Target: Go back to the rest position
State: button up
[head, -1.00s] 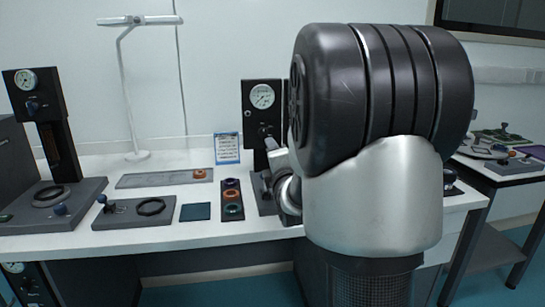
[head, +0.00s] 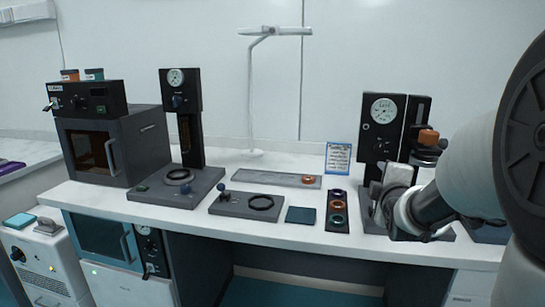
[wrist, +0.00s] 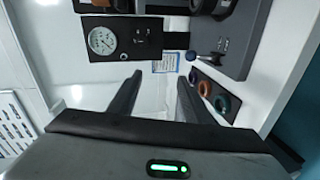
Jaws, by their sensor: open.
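My gripper (wrist: 158,88) shows in the wrist view with its two dark fingers apart and nothing between them. A green light glows on its body below. In the head view my arm comes in from the right edge, over the right part of the white bench (head: 290,229). The gripper's fingers cannot be made out there, close to the dark gauge stand (head: 381,125). In the wrist view a gauge panel (wrist: 118,40) lies beyond the fingers, to the upper left.
A rack with coloured rings (head: 337,211) stands left of my arm and also shows in the wrist view (wrist: 215,94).

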jog(key=s+a+f+m+g+y, duration=0.1)
jog(key=s+a+f+m+g, duration=0.3)
jog(key=s, duration=0.6)
jog(key=s+a+m+g+y, duration=0.2)
jog(key=s+a+m, duration=0.4)
jog(key=s, duration=0.4)
jog(key=s+a+f+m+g+y, duration=0.15)
jog(key=s+a+m+g, duration=0.35)
jog(key=s, duration=0.5)
notch_tip(320, 180, up, 28)
jog(key=n+t+p, duration=0.1)
jog(key=p, duration=2.7)
jog(key=shift+s+a+f+h, duration=0.15)
jog(key=shift+a+h, duration=0.2)
jog(key=shift+a, duration=0.1)
